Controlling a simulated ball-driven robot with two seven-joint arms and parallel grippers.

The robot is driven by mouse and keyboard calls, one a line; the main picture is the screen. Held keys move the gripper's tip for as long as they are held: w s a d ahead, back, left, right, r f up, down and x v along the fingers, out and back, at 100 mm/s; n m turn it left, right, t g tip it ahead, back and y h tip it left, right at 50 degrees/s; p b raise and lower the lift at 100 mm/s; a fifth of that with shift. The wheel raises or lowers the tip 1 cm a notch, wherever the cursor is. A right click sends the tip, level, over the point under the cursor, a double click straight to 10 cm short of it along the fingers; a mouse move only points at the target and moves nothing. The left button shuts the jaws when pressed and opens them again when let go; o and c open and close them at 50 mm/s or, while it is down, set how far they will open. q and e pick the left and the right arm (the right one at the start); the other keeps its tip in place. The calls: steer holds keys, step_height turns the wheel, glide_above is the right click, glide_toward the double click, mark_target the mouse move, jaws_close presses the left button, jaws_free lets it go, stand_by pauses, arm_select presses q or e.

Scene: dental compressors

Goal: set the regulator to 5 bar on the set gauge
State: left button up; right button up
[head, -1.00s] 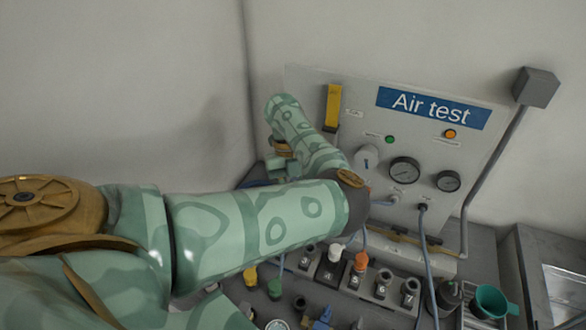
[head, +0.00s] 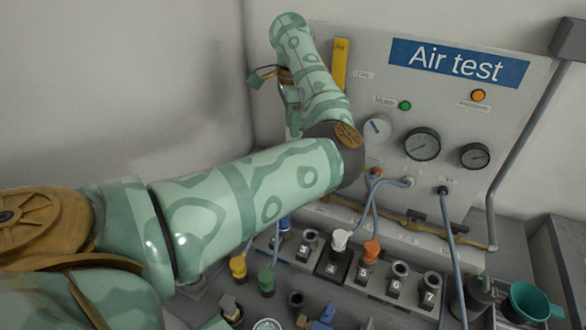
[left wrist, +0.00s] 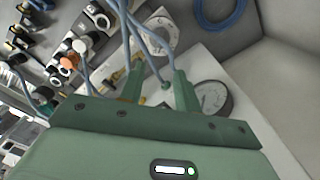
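The regulator appears to be the pale round knob (head: 377,128) on the upright panel (head: 330,60). A larger gauge (head: 422,144) and a smaller gauge (head: 475,156) sit to its right; their labels and needle readings are too small to read. My left arm reaches across the panel's left part, hiding what lies behind it. In the left wrist view my left gripper (left wrist: 160,76) has its two green fingers apart, with nothing seen held between them. A dark-rimmed gauge (left wrist: 212,98) is beside one finger, and a white round dial or knob (left wrist: 160,36) lies beyond the fingertips. My right gripper is out of view.
Numbered ports (head: 398,275) with coloured caps line the bench below the panel. Blue-grey hoses (head: 450,225) hang before the panel, and some cross the left wrist view near the fingers. A yellow strip (head: 340,65) is by my forearm. A green cup (head: 528,300) stands at right.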

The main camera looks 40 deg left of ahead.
arm_select(q)
step_height(320, 180, down, 15)
steer(key=b, duration=0.3)
steer(key=shift+r+b, duration=0.2)
steer(key=shift+b, duration=0.2)
jaws_close()
